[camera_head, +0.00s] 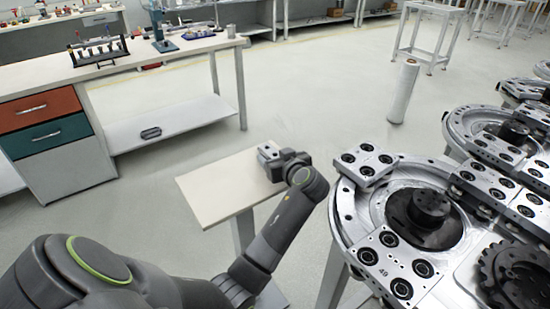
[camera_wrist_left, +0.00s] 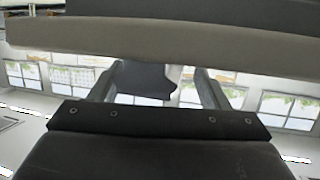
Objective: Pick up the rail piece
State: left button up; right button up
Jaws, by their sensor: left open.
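A small silver block with dark round holes, which looks like the rail piece (camera_head: 268,152), sits on the small pale table (camera_head: 205,190) near its far right corner. My left gripper (camera_head: 282,162) is low over that corner, right up against the block and partly covering it. Whether they touch cannot be told. In the left wrist view the two fingers of my left gripper (camera_wrist_left: 158,88) stand apart. A dark shape (camera_wrist_left: 143,80) shows between them, and I cannot tell what it is. My right gripper is not in view.
The ring track (camera_head: 345,213) with several silver carriages stands just right of the small table. A workbench (camera_head: 40,75) with drawers stands at the back left. A white cylinder (camera_head: 403,92) stands on the floor behind.

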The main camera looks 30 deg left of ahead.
pick_arm(q)
grip_shut()
jog(key=shift+r, duration=0.3)
notch_tip(320, 180, up, 10)
jog(key=s+d+r+m+t+h+p, duration=0.2)
jog(key=s+d+r+m+t+h, duration=0.1)
jog(key=d, duration=0.5)
jog(key=s+d+r+m+t+h+p, duration=0.3)
jog(key=s+d+r+m+h, duration=0.3)
jog(key=d+r+m+h, duration=0.1)
jog(key=shift+d+r+m+h+p, duration=0.15)
jog(key=shift+d+m+h+p, duration=0.35)
jog(key=shift+h, duration=0.6)
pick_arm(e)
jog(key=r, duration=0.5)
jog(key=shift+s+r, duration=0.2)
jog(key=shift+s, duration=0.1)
